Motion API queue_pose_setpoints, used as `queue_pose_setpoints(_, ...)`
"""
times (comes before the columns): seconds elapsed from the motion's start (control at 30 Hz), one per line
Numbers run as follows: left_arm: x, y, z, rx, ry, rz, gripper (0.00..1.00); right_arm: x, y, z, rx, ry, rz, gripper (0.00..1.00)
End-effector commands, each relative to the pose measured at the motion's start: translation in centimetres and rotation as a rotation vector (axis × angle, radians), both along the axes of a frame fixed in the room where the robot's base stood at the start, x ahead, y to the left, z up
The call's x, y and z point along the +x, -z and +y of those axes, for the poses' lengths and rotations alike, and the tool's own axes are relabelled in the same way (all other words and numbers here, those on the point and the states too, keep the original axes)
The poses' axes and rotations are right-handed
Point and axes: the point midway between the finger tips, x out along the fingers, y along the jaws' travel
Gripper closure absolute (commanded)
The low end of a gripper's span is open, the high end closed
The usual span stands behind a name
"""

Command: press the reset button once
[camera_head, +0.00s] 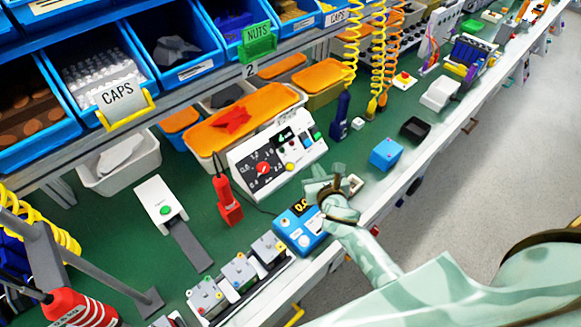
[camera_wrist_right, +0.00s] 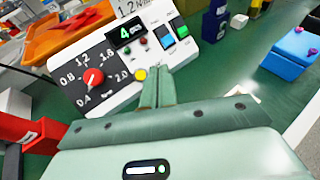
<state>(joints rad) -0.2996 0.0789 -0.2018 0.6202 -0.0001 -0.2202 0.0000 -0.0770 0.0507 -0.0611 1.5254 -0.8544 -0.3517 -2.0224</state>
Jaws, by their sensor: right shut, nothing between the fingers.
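The white control panel (camera_head: 300,160) stands tilted on the green bench; it also shows in the right wrist view (camera_wrist_right: 188,58). It carries a red rotary knob (camera_wrist_right: 94,78) on a black dial, a small display (camera_wrist_right: 128,33) reading 4, a yellow button (camera_wrist_right: 140,74), small red and green buttons, a blue switch (camera_wrist_right: 165,38) and a green rocker (camera_wrist_right: 182,30). I cannot read which button is labelled reset. My right gripper (camera_head: 319,180) is shut and empty in front of the panel's lower right. In the wrist view its fingertips (camera_wrist_right: 158,72) appear just right of the yellow button; contact cannot be told.
A blue meter (camera_head: 301,229) sits below my right gripper. A red tool (camera_head: 227,203) stands left of the panel, a dark blue bottle (camera_head: 341,115) behind it and a blue box (camera_head: 386,153) to the right. Orange-lidded bins (camera_head: 213,132) are behind.

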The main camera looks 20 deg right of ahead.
Motion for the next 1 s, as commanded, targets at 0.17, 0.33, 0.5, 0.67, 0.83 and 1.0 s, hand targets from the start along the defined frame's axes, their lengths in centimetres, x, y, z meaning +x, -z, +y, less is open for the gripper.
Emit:
queue_pose_setpoints(0.17, 0.0, 0.0, 0.1, 0.001, 0.0, 0.0, 0.67, 1.2, -0.4, 0.5, -0.148, -0.082, -0.001, 1.0)
queue_pose_setpoints(0.33, 0.0, 0.0, 0.1, 0.001, -0.001, 0.0, 0.67, 1.3, -0.4, 0.6, -0.165, -0.092, -0.001, 1.0)
queue_pose_setpoints(0.5, 0.0, 0.0, 0.1, 0.002, -0.001, 0.0, 0.67, 1.3, -0.3, 0.6, -0.163, -0.09, -0.001, 1.0)
queue_pose_setpoints(0.67, -0.1, 0.8, 0.1, 0.002, -0.002, 0.003, 0.67, 1.7, 0.4, 0.7, -0.162, -0.089, -0.001, 1.0)
queue_pose_setpoints(0.83, -0.5, 2.8, 0.1, 0.002, -0.002, 0.012, 0.67, 3.1, 2.2, 1.2, -0.16, -0.089, 0.0, 1.0)
queue_pose_setpoints(1.0, -1.0, 5.0, 0.1, 0.002, -0.002, 0.022, 0.67, 4.7, 4.1, 1.8, -0.158, -0.088, 0.0, 1.0)
